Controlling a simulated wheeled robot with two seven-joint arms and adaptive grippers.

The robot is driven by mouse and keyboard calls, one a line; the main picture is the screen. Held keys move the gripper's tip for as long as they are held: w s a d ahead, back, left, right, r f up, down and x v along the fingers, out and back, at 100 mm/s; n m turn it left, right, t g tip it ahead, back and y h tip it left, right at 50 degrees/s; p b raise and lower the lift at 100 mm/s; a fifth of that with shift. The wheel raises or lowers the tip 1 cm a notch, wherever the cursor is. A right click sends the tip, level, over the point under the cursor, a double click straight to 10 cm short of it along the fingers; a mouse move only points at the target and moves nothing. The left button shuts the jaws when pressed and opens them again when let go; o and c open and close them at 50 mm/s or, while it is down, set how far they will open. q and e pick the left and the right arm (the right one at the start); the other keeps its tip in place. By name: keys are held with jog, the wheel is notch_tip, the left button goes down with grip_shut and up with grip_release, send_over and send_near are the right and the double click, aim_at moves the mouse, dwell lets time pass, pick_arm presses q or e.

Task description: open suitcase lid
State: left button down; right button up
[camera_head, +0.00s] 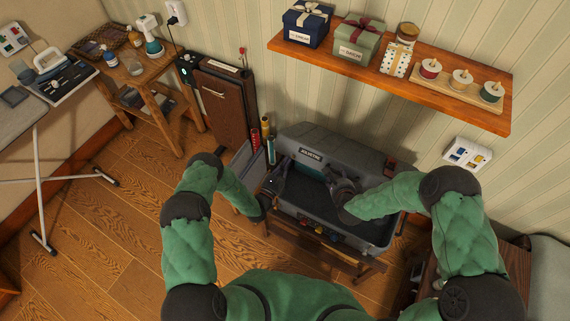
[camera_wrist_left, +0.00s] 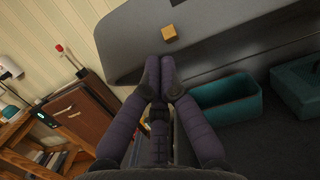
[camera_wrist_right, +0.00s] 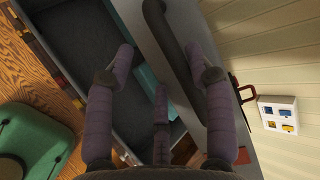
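The grey suitcase (camera_head: 375,225) stands on a low wooden rack, and its dark interior shows. Its grey lid (camera_head: 335,145), with a label plate, rises at the back; the left wrist view shows the lid's surface (camera_wrist_left: 230,40) too. How far the lid is open is hard to tell. My left gripper (camera_wrist_left: 160,75) has its fingertips together, with nothing seen between them; my arm mostly hides it in the head view. My right gripper (camera_head: 345,190) is over the suitcase interior. In the right wrist view its fingers (camera_wrist_right: 165,70) are spread either side of a dark rounded bar (camera_wrist_right: 175,45).
Teal boxes (camera_wrist_left: 228,100) lie inside the suitcase. A wooden shelf (camera_head: 390,80) with gift boxes and spools hangs above it. A brown cabinet (camera_head: 220,105) and a wooden side table (camera_head: 150,85) stand to the left.

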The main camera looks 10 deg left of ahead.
jog(key=shift+s+f, duration=0.2)
jog(key=shift+s, duration=0.1)
